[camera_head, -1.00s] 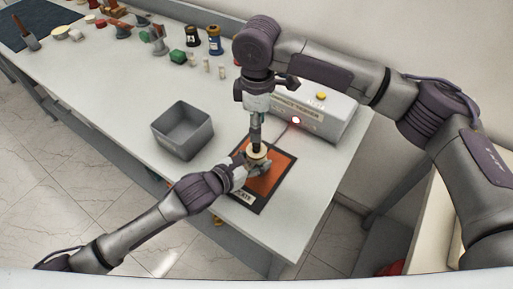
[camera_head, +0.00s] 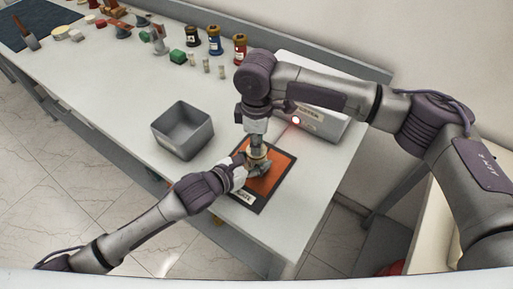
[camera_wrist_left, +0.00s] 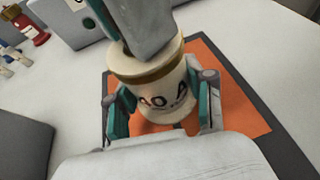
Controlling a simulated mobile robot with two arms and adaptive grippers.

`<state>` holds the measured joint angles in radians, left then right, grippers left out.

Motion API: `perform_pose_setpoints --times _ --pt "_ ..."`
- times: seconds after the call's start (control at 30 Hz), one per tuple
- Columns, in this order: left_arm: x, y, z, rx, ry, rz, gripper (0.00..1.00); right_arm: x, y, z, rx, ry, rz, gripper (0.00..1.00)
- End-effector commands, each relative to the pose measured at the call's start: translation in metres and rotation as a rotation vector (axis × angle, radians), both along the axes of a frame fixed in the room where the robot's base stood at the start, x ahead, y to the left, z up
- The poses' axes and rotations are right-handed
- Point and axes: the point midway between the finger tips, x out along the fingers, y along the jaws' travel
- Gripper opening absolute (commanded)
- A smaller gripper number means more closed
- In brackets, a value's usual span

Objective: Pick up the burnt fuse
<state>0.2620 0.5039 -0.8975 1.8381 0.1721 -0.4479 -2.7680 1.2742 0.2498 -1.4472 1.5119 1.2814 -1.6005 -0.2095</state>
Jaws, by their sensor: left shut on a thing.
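A cream cylindrical fuse (camera_wrist_left: 158,88) with a gold band and dark lettering ending in "0 A" stands upright over an orange mat (camera_head: 278,176) with a black border. My left gripper (camera_wrist_left: 162,112) is shut on it, with teal-padded fingers on either side of its body. In the head view the left gripper (camera_head: 250,170) reaches in from the left, low over the mat. My right gripper (camera_head: 257,150) comes down from above at the top of the fuse. In the left wrist view its grey finger covers part of the fuse's top, so its opening is unclear.
A grey open bin (camera_head: 183,130) stands left of the mat. A grey box with a lit red lamp (camera_head: 296,120) is behind the right gripper. Bottles and small fuses stand along the back of the table. The table front left is clear.

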Motion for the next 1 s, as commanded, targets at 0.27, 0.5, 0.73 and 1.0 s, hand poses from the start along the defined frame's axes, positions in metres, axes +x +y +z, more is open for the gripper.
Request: perform_pose_setpoints --times 0.27,0.5,0.73,1.0 --pt "0.0 0.0 -0.001 0.001 0.001 0.0 0.08 0.0 0.0 0.0 0.0 -0.001 0.0 0.0" --pt "0.0 0.0 0.0 0.001 0.001 0.0 0.08 0.001 0.001 0.01 0.002 -0.002 0.001 0.0" --pt "0.0 0.0 -0.001 0.001 0.001 0.0 0.08 0.001 0.001 0.055 0.002 -0.004 0.002 0.0" --pt "0.0 0.0 -0.001 0.001 0.001 0.0 0.08 0.0 0.001 0.095 0.001 -0.001 0.001 0.0"
